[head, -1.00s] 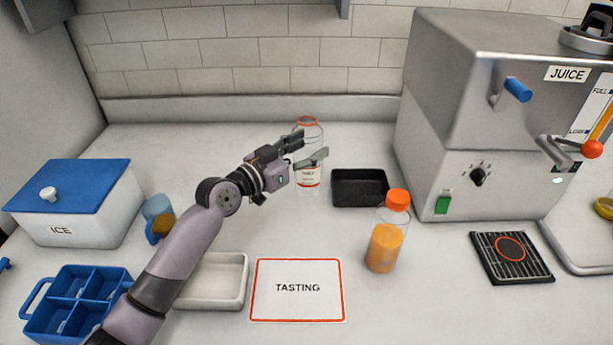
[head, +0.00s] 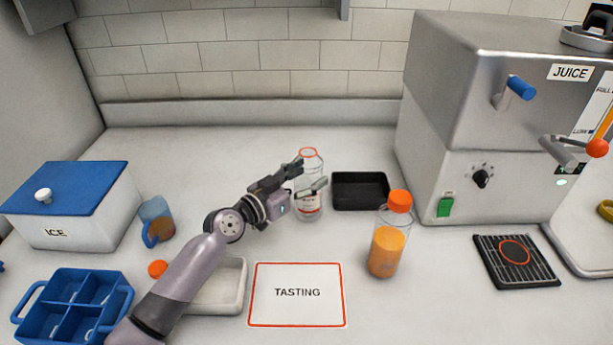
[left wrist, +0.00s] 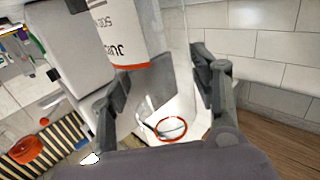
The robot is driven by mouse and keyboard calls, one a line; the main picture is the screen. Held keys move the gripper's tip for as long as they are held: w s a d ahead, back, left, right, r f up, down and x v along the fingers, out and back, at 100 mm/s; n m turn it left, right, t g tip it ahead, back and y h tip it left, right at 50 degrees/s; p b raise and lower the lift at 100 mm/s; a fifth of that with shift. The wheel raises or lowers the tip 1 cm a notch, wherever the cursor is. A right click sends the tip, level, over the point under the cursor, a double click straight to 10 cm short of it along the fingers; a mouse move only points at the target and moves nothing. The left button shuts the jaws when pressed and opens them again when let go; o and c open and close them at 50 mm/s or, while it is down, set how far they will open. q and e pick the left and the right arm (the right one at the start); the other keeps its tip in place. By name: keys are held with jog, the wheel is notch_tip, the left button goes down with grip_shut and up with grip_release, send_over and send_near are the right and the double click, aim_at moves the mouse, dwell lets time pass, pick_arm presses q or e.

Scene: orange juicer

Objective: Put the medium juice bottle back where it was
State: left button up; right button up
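A clear, empty-looking bottle (head: 309,206) with a white label and red ring at its open mouth stands upright left of the black tray. My left gripper (head: 311,175) has one finger on either side of its upper body and appears closed on it. In the left wrist view the bottle (left wrist: 118,35) runs between the fingers (left wrist: 165,90), its label partly cut off and its red-ringed mouth toward the camera. I cannot tell whether its base touches the counter. An orange-capped bottle (head: 386,250) of orange juice stands to the right. My right gripper is out of view.
A black tray (head: 361,205) is close to the bottle's right. The juicer (head: 435,150) stands right, with a black grate (head: 515,285) before it. A TASTING card (head: 297,312), white tray (head: 238,272), mug (head: 157,208) and small orange object (head: 158,269) are nearer or left. Behind the bottle the counter is clear.

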aim_at(297, 181)
pick_arm(q)
jog(key=o, duration=0.3)
jog(key=shift+r, duration=0.1)
jog(key=shift+s+a, duration=0.2)
jog(key=shift+a, duration=0.05)
jog(key=v, duration=0.7)
